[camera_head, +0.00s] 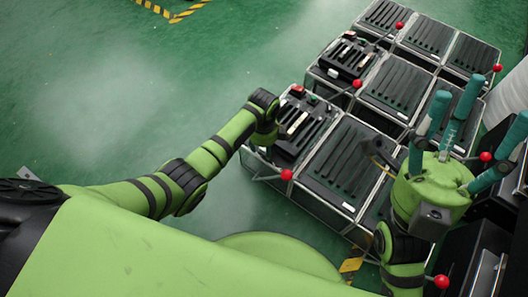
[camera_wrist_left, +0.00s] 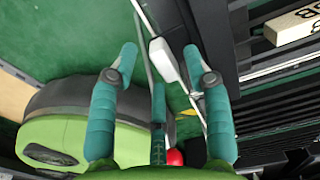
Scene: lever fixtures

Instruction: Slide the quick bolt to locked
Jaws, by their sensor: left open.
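A white rounded handle (camera_wrist_left: 163,60) shows between my left fingers, beside a dark fixture wall; I cannot tell for certain that it is the quick bolt. My left gripper (camera_wrist_left: 159,54) is open, its teal fingers spread on both sides of the handle. I see no grip on it, and contact cannot be told. In the head view the left arm reaches the near-left fixture (camera_head: 306,122), and its wrist hides most of the gripper. My right gripper (camera_head: 463,115) is at the right with its teal fingers spread.
A red ball knob (camera_wrist_left: 173,157) is low in the wrist view. Several slatted dark boxes in metal frames stand side by side, with red ball levers such as the near one (camera_head: 286,174). Open green floor (camera_head: 110,90) lies to the left. My green base is close by.

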